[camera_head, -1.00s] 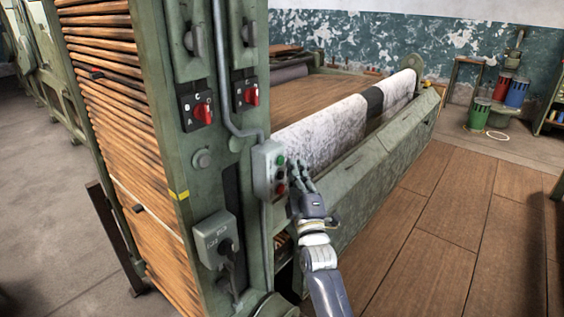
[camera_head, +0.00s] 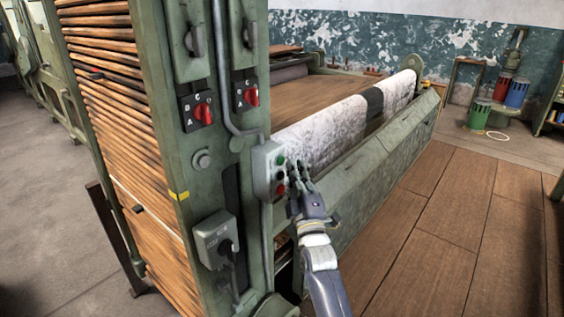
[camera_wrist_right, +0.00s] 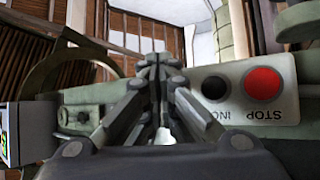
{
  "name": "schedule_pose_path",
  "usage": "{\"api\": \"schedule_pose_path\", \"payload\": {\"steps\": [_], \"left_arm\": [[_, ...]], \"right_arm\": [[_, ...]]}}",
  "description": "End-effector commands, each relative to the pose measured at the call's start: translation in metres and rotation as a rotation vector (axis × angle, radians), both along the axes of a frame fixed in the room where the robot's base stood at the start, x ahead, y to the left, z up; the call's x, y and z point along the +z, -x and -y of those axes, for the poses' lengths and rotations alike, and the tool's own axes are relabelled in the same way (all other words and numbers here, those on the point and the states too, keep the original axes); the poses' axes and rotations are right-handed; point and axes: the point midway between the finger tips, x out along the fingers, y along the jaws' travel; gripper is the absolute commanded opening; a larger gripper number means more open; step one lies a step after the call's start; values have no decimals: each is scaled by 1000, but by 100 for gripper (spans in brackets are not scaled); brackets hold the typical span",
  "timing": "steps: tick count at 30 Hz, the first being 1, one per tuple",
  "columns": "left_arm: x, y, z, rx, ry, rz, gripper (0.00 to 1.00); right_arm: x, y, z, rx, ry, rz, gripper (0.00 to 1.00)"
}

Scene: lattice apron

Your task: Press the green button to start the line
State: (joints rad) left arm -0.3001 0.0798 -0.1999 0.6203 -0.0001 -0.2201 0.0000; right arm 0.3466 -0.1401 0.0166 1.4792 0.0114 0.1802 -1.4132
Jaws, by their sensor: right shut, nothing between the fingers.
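The green button (camera_head: 281,160) is the top one on a small grey-green control box (camera_head: 264,172) on the machine's post. A red button (camera_head: 281,189) sits at the bottom of the box. My right gripper (camera_head: 298,170) is shut and empty, just right of the box's button face. In the right wrist view its fingertips (camera_wrist_right: 160,63) are beside the black button (camera_wrist_right: 214,88) marked INCH and the red STOP button (camera_wrist_right: 263,83). The green button does not show there. I cannot tell whether the fingertips touch the box. My left gripper is out of view.
Two red rotary switches (camera_head: 203,112) (camera_head: 251,96) sit higher on the machine. A grey socket box (camera_head: 213,238) is below. A pale fleece roll (camera_head: 320,132) and green trough (camera_head: 365,160) extend behind my gripper. Wooden floor (camera_head: 440,220) is clear at right.

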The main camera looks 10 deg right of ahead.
Motion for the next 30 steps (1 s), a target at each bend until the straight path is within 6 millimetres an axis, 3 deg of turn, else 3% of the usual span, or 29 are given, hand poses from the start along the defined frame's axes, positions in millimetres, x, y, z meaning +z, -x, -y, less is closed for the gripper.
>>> {"api": "schedule_pose_path", "payload": {"steps": [30], "left_arm": [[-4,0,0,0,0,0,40]], "right_arm": [[1,-10,-8,0,0,1,0]]}}
